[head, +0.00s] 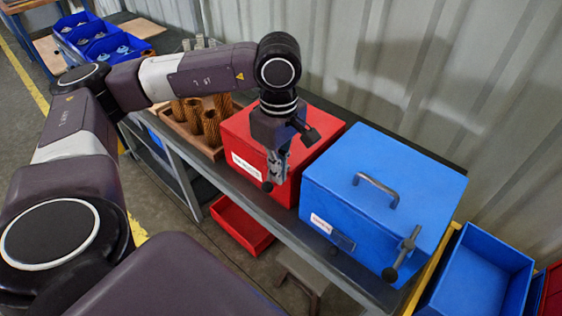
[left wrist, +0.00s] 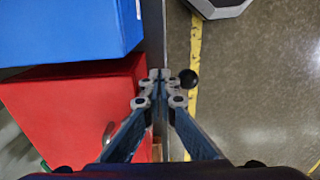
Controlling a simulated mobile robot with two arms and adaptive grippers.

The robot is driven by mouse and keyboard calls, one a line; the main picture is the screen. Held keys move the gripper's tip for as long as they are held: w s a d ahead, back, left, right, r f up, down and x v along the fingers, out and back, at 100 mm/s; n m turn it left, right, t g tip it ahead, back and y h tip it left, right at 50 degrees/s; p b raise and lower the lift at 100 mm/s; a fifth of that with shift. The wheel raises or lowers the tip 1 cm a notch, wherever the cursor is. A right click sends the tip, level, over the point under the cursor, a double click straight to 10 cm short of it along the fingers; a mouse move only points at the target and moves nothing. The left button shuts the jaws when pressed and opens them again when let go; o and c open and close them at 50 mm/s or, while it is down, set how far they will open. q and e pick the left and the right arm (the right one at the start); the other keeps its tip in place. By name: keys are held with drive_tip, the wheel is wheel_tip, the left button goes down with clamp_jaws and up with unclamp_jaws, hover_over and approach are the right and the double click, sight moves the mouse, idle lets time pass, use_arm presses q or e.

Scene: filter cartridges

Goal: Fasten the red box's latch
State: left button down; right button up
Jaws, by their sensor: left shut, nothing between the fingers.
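The red box (head: 317,121) stands on the grey bench with its lid down. Its front carries a white label. A black ball knob (head: 268,187), seemingly on the red box's latch, shows at the front beside my left fingertips. In the left wrist view the knob (left wrist: 188,78) is just right of the fingertips; I cannot tell if they touch. The rest of the latch is hidden behind my gripper. My left gripper (head: 272,176) points down in front of the red box, shut and empty. In the left wrist view the red box (left wrist: 70,110) lies left of the fingers.
A blue box (head: 385,180) with a top handle and a black-knobbed lever (head: 405,252) stands close right of the red box. A wooden tray (head: 178,132) of brown cartridges is to the left. A red bin (head: 240,224) sits below the bench. Blue bins (head: 480,270) stand at the right.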

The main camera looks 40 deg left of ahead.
use_arm(q)
drive_tip(key=shift+s+a+b, duration=0.4)
drive_tip(key=shift+s+a, duration=0.1)
drive_tip(key=shift+s, duration=0.05)
drive_tip(key=shift+s+a+f, duration=0.1)
drive_tip(key=shift+s+a, duration=0.05)
drive_tip(key=shift+a, duration=0.1)
drive_tip(key=shift+s+a+b, duration=0.25)
drive_tip(key=shift+a+b, duration=0.1)
